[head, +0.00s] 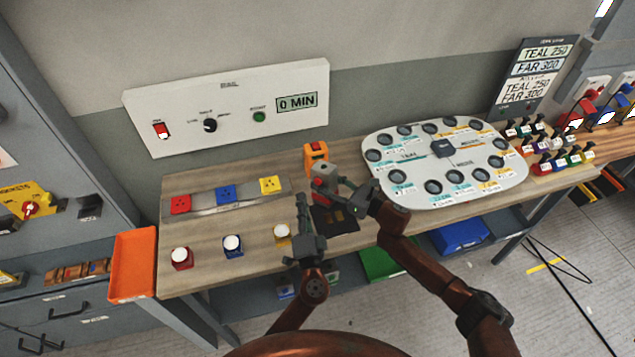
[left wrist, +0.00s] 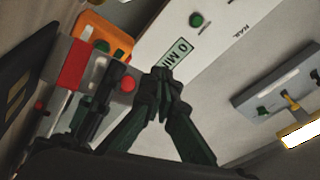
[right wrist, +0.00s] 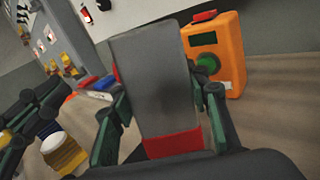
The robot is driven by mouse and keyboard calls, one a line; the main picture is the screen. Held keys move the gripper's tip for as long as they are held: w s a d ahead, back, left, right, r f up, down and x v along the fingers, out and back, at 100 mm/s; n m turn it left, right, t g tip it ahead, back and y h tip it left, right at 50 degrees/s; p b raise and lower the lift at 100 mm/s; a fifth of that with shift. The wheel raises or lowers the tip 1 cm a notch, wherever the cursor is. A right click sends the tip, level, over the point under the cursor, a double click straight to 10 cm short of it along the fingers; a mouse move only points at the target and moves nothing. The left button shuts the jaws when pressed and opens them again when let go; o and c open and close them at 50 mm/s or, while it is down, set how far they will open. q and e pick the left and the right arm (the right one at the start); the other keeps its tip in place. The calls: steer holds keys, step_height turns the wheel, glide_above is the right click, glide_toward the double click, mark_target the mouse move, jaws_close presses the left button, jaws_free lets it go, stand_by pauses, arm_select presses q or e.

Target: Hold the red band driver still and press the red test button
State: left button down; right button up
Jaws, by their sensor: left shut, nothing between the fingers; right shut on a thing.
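The grey red band driver (head: 324,181) stands over a dark stand (head: 336,219) in the middle of the bench. My right gripper (right wrist: 160,95) is shut around its grey body; the red band (right wrist: 174,143) shows low between the fingers. In the left wrist view the red band (left wrist: 75,65) and a round red button (left wrist: 127,84) show on the driver. My left gripper (head: 302,198) is shut and empty, left of the driver. Its closed fingertips (left wrist: 160,76) appear close beside the red button; I cannot tell whether they touch.
An orange box (head: 315,152) with a green button (right wrist: 208,63) stands behind the driver. A white round-holed tray (head: 408,190) lies to the right. Red, blue and yellow sockets (head: 226,195) and white-topped jars (head: 233,245) are left. Bare bench lies between them.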

mark_target(313, 175)
arm_select(q)
steer(key=shift+w+d+f, duration=0.1)
steer(key=shift+w+d, duration=0.35)
steer(key=shift+w, duration=0.25)
steer(key=shift+w+d+f, duration=0.1)
steer(key=shift+w+d, duration=0.35)
steer(key=shift+w, duration=0.3)
steer(key=shift+w+d+f, duration=0.1)
steer(key=shift+w+d, duration=0.35)
steer(key=shift+w, duration=0.25)
steer(key=shift+w+d, duration=0.2)
steer(key=shift+w, duration=0.15)
steer(key=shift+w+d, duration=0.3)
steer(key=shift+w, duration=0.1)
stand_by(0.7)
steer(key=shift+s, duration=0.1)
steer(key=shift+s+a, duration=0.5)
steer(key=shift+s, duration=0.2)
steer(key=shift+s+a+r, duration=0.1)
steer(key=shift+s+a, duration=0.35)
steer(key=shift+s, duration=0.25)
steer(key=shift+s+a+r, duration=0.15)
steer(key=shift+s+a, duration=0.3)
steer(key=shift+s, duration=0.3)
steer(key=shift+s+a+r, duration=0.1)
steer(key=shift+s+a, duration=0.35)
steer(key=shift+s, duration=0.25)
